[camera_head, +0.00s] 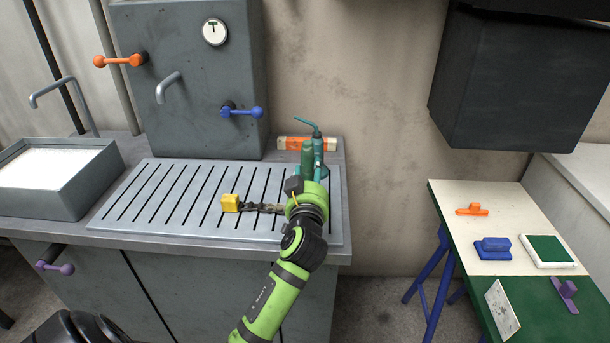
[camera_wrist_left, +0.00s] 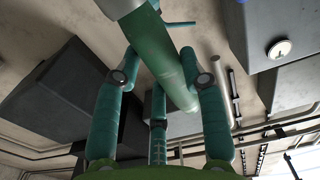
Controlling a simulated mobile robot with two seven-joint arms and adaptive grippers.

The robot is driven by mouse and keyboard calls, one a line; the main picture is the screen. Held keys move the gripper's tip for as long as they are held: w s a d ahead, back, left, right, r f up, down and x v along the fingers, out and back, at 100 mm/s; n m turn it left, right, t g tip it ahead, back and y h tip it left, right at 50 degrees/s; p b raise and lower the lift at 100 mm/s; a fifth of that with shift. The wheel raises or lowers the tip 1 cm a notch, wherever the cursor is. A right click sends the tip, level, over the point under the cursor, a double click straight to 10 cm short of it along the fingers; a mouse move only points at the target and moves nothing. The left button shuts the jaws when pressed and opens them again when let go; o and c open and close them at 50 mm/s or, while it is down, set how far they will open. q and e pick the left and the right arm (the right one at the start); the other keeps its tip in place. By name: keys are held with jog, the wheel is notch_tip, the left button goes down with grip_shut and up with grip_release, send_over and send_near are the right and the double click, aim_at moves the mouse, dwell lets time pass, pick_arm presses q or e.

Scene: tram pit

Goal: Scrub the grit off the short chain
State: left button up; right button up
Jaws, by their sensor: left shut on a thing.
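The short chain (camera_head: 262,208) lies dark brown on the slotted metal grate (camera_head: 160,195), with a yellow block (camera_head: 230,203) at its left end. Its right end runs up to my left arm and is hidden there. My left gripper (camera_head: 308,165) is above the right part of the grate, shut on a green cylinder (camera_head: 307,152). In the left wrist view this green cylinder (camera_wrist_left: 165,60) slants between the teal fingers and has a pale grey part at its upper end. I cannot tell whether it has bristles. My right gripper is not in view.
A teal bent spout (camera_head: 312,128) and an orange-and-white thing (camera_head: 294,142) are behind the gripper. A grey basin (camera_head: 62,190) stands left. A grey cabinet (camera_head: 190,110) has a tap, gauge and levers. A side table (camera_head: 480,190) at right holds several small tools.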

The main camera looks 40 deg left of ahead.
pick_arm(q)
jog(key=shift+w+d+f, duration=0.1)
jog(key=shift+w+d, duration=0.1)
jog(key=shift+d, duration=0.25)
jog(key=shift+s+a+p, duration=0.25)
jog(key=shift+s+a, duration=0.1)
jog(key=shift+a, duration=0.25)
jog(key=shift+s+a+p, duration=0.2)
jog(key=shift+s+a, duration=0.1)
jog(key=shift+a, duration=0.3)
jog(key=s+a+p, duration=0.3)
jog(key=s+a, duration=0.2)
jog(key=a, duration=0.3)
jog(key=shift+s+a, duration=0.25)
jog(key=shift+a, duration=0.15)
dwell(0.7)
